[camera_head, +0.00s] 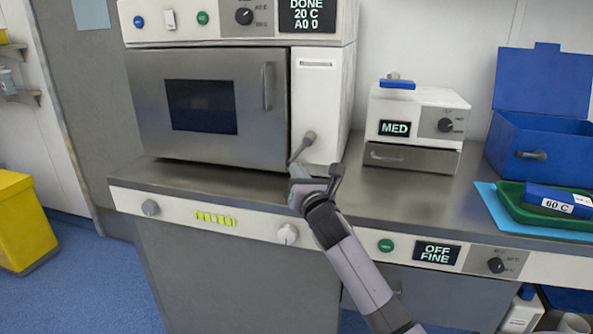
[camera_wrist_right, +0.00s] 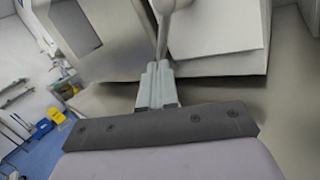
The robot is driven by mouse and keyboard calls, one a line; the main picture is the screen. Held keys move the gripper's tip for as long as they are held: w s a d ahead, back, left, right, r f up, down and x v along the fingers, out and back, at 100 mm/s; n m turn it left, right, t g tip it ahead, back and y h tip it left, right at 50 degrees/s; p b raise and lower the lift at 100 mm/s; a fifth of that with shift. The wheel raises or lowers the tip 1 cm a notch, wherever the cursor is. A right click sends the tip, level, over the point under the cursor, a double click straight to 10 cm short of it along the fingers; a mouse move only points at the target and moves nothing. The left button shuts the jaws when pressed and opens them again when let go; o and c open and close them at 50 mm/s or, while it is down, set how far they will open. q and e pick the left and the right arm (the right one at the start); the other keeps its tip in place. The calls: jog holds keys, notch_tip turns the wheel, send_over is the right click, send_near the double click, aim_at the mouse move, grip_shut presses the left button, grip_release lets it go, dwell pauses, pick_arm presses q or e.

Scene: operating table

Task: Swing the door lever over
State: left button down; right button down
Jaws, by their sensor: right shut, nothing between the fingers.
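The door lever (camera_head: 302,146) is a grey rod with a rounded knob at its upper end. It leans up to the right at the lower right corner of the steel-fronted machine's door (camera_head: 250,130). My right gripper (camera_head: 297,171) is just below and in front of the lever, its fingers shut and empty. In the right wrist view the shut fingers (camera_wrist_right: 158,67) point at the lever (camera_wrist_right: 163,35), which rises just beyond their tips. I cannot tell whether they touch it. My left gripper is not in view.
The door has a dark window and a vertical handle (camera_head: 267,86). A small MED unit (camera_head: 415,125), a blue open box (camera_head: 540,145) and a green tray (camera_head: 510,202) stand to the right on the steel counter (camera_head: 400,190). A yellow bin (camera_head: 22,220) stands at far left.

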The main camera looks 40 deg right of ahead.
jog(key=shift+w+d+r, duration=0.1)
jog(key=shift+w+d, duration=0.05)
jog(key=shift+w, duration=0.4)
